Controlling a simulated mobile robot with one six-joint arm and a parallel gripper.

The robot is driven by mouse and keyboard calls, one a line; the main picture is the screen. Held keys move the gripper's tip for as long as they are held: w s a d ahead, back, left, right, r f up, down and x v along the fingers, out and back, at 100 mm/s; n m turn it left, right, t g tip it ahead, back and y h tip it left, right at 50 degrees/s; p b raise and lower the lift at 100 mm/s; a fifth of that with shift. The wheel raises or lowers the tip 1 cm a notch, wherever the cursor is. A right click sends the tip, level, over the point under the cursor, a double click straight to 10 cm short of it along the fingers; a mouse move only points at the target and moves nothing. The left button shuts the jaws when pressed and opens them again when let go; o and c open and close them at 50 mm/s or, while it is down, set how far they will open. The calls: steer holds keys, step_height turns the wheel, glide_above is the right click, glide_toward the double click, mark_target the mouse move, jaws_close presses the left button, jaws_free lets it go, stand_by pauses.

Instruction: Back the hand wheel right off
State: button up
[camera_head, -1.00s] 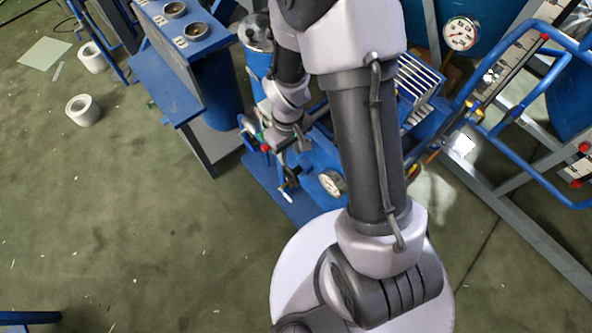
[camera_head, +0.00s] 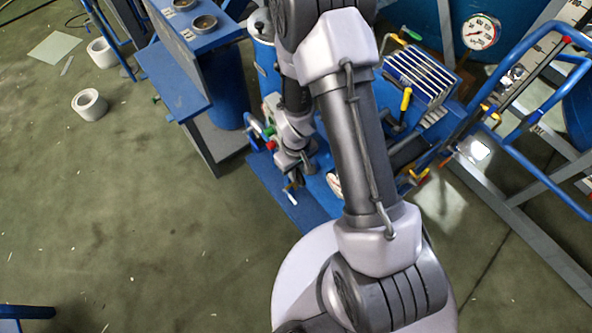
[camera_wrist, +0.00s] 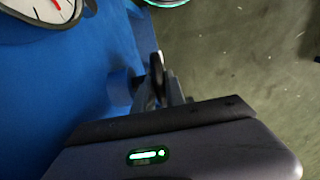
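My gripper (camera_head: 294,180) points down over the blue base plate, beside a small part with a white tip. In the wrist view my gripper (camera_wrist: 160,95) shows beyond its dark housing. A thin dark rounded part, seen nearly edge-on, stands at the fingers. It may be the hand wheel, but I cannot tell it from a finger. Whether the fingers touch it or have closed is not clear. A green-rimmed round thing (camera_wrist: 166,2) is cut off at the top edge. In the head view, my arm hides much of the rig behind it.
A white-faced gauge (camera_wrist: 40,12) sits on the blue surface at upper left of the wrist view. Red and green fittings (camera_head: 268,140) stand left of my wrist. A blue bench (camera_head: 172,85) is farther left.

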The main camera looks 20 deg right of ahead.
jaws_close()
steer(key=r+g+p, duration=0.1)
steer(key=p, duration=0.2)
steer(key=shift+a+p, duration=0.1)
steer(key=shift+p, duration=0.2)
steer(key=shift+w+f+g+h+p, duration=0.35)
steer(key=shift+f+g, duration=0.2)
steer(key=shift+g, duration=0.25)
steer(key=shift+s, duration=0.1)
steer(key=o, duration=0.6)
jaws_free()
steer(key=shift+c, duration=0.2)
steer(key=p+v, duration=0.4)
steer(key=v, duration=1.3)
steer(key=shift+w+a+p, duration=0.25)
steer(key=shift+w+p, duration=0.05)
steer(key=shift+p, duration=0.1)
